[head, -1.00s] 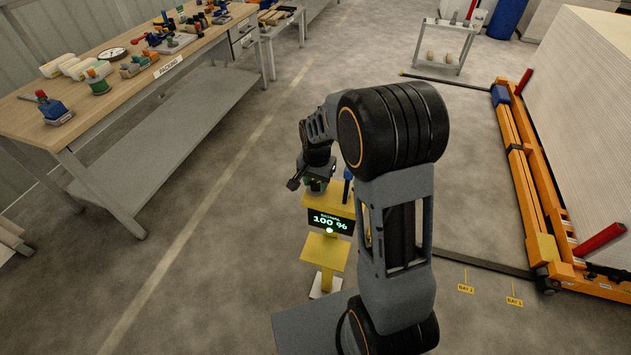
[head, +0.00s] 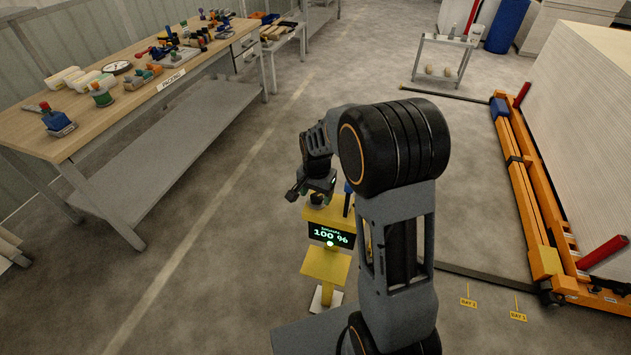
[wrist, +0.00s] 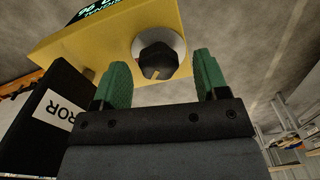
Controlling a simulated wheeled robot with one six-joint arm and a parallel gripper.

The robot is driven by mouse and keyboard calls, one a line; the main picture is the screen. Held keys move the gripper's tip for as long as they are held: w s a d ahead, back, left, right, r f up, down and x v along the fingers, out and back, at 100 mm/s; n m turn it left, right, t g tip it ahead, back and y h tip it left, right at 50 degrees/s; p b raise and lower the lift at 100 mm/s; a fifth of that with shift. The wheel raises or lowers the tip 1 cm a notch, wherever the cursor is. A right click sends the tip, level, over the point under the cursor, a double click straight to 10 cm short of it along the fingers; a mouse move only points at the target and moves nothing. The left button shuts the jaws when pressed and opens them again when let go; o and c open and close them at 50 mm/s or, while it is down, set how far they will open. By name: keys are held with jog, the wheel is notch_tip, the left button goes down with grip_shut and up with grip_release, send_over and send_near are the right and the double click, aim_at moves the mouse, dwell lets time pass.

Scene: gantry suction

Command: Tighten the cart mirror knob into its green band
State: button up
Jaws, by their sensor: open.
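The mirror knob (wrist: 158,60) is black with a pale pointer mark, set in a light grey ring on the yellow cart panel (wrist: 105,40). I cannot see a green band on it in the wrist view. My gripper (wrist: 156,82) is open, its two green fingers apart, with the knob beyond and between their tips and visible gaps on both sides. In the head view my gripper (head: 318,192) is just above the yellow stand (head: 325,265), whose dark display (head: 331,236) reads 100 % in green.
A black panel with a white label ending in "ROR" (wrist: 59,108) stands left of the fingers. A packing bench (head: 130,85) with many parts is at the left. An orange gantry frame (head: 525,190) is at the right.

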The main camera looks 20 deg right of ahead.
aim_at(317, 196)
notch_tip(317, 196, up, 13)
jog(key=shift+r, duration=0.15)
dwell(0.5)
